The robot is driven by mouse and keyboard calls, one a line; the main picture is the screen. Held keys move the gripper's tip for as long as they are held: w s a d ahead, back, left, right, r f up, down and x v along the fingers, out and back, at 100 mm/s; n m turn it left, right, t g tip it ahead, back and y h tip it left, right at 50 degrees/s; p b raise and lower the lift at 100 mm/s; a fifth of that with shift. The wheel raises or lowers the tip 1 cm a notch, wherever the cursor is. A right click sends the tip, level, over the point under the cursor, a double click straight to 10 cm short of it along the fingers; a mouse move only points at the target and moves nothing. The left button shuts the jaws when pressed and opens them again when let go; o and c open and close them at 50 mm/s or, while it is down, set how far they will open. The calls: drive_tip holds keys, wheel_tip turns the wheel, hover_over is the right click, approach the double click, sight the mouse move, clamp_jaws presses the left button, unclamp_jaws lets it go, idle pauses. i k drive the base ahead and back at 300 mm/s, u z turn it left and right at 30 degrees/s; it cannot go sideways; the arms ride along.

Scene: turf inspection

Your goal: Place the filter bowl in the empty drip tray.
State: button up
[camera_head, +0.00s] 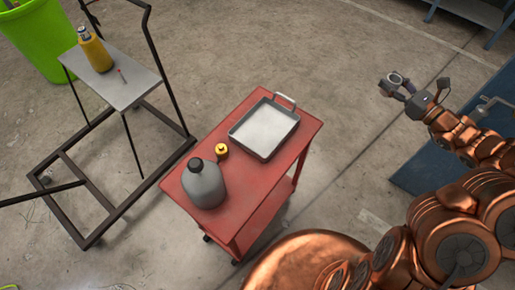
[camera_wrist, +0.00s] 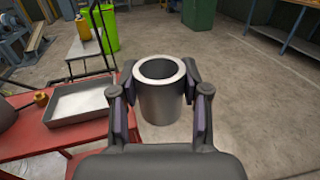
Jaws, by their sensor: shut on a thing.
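The filter bowl (camera_wrist: 159,98) is a grey metal cylinder with an open top, held upright in the wrist view. My gripper (camera_wrist: 160,92) is shut on it, one finger on each side. In the head view my gripper (camera_head: 398,87) is at the right, well apart from the red cart, with the bowl's ring-shaped top (camera_head: 394,78) between its fingers. The drip tray (camera_head: 262,153) is a shallow metal pan with a handle, empty, on the cart's back right part. In the wrist view the tray (camera_wrist: 80,120) lies left of the bowl.
The red cart (camera_head: 240,207) also bears a grey jug (camera_head: 204,187) and a small yellow-topped item (camera_head: 221,150). A dark-framed stand (camera_head: 115,90) with a yellow bottle (camera_head: 95,52) and a green bin (camera_head: 33,38) are at the left. Open floor lies between cart and gripper.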

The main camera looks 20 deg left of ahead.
sight(275, 128)
drive_tip(key=k, duration=0.5)
drive_tip(key=u, duration=2.9)
drive_tip(key=i, duration=0.6)
drive_tip(key=z, duration=1.6)
